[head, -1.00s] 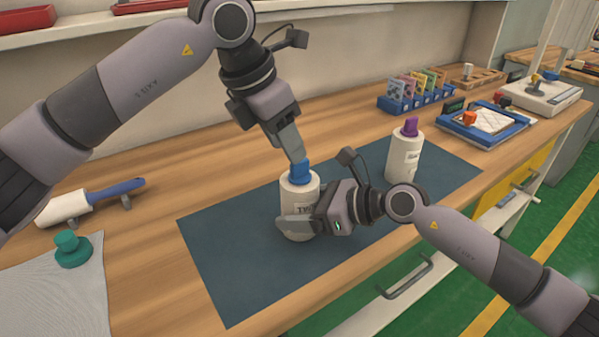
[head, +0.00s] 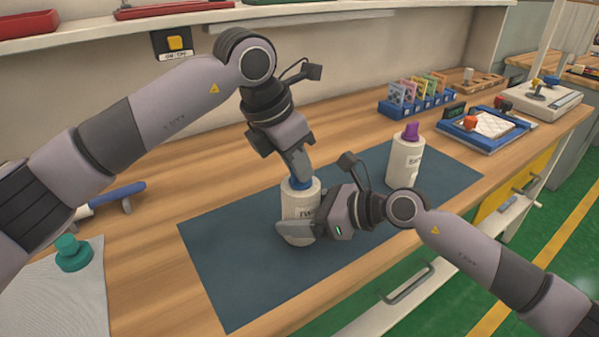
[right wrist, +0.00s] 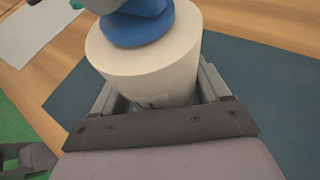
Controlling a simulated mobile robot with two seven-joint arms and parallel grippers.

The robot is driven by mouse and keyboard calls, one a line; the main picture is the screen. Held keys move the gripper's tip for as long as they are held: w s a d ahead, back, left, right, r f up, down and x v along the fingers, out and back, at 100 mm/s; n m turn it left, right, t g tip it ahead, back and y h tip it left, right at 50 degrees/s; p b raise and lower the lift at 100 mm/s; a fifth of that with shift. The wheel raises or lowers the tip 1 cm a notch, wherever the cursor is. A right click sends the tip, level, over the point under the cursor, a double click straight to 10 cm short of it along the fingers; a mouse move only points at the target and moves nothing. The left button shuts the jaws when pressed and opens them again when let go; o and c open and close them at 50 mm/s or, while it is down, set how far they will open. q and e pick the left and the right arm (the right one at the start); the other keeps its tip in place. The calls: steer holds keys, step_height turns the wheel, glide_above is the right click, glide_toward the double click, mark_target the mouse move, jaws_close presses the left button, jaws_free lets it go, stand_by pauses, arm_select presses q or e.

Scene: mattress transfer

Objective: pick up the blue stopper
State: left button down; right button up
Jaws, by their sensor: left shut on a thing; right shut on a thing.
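The blue stopper (head: 301,184) is at the top of a white bottle (head: 299,202), which stands on the dark mat (head: 235,265). My left gripper (head: 300,176) comes down from above, shut on the stopper and covering much of it. My right gripper (head: 297,230) is shut around the bottle's lower body from the right. In the right wrist view the stopper (right wrist: 140,28) has a wide blue collar at the bottle's top (right wrist: 160,70), with the two fingers on either side of the bottle. Whether the stopper is seated or slightly raised I cannot tell.
A second white bottle (head: 405,165) with a purple stopper (head: 411,131) stands on the mat to the right. A teal stopper (head: 72,253) is on a grey cloth (head: 65,300) at left. A blue-handled tool (head: 118,194) lies behind it. A blue card rack (head: 415,101) is farther back.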

arm_select(q)
step_height(320, 180, up, 10)
stand_by(0.5)
arm_select(e)
steer(key=o, duration=1.3)
